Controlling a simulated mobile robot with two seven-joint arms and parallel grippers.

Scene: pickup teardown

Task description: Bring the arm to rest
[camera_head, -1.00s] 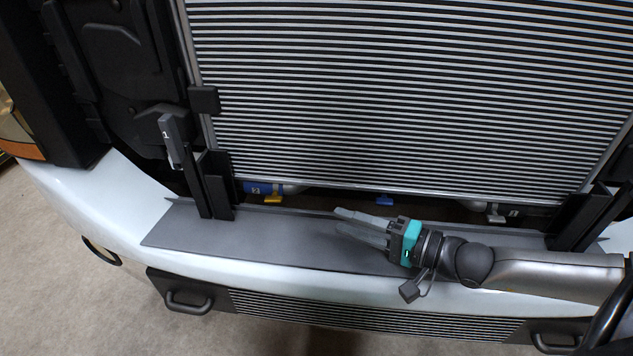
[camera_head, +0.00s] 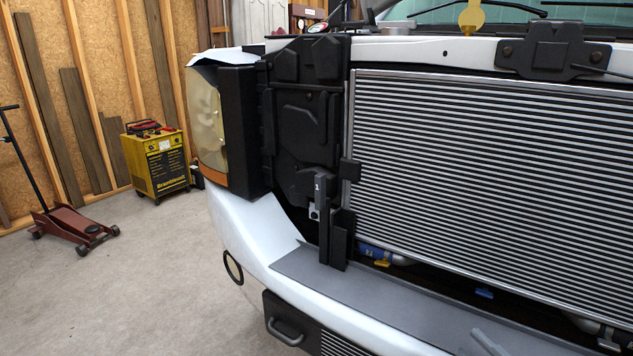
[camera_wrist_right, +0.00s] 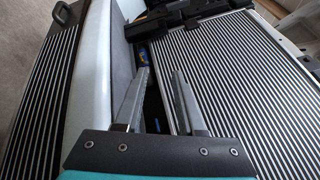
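My right gripper (camera_wrist_right: 161,76) is open in the right wrist view, its two grey fingers apart with nothing held between them. It points over the front of the truck, near the gap beside the radiator (camera_wrist_right: 225,70). In the head view only the finger ends of my right gripper (camera_head: 488,342) show at the bottom edge, above the grey bumper ledge (camera_head: 370,297). The rest of the right arm is out of that frame. My left gripper is in neither view.
The truck's radiator (camera_head: 490,165), a black upright bracket (camera_head: 336,240) and the white bumper (camera_head: 255,235) stand close by. A blue part (camera_head: 375,252) sits below the radiator. A yellow charger (camera_head: 157,162) and a red floor jack (camera_head: 75,222) stand left, with open floor between.

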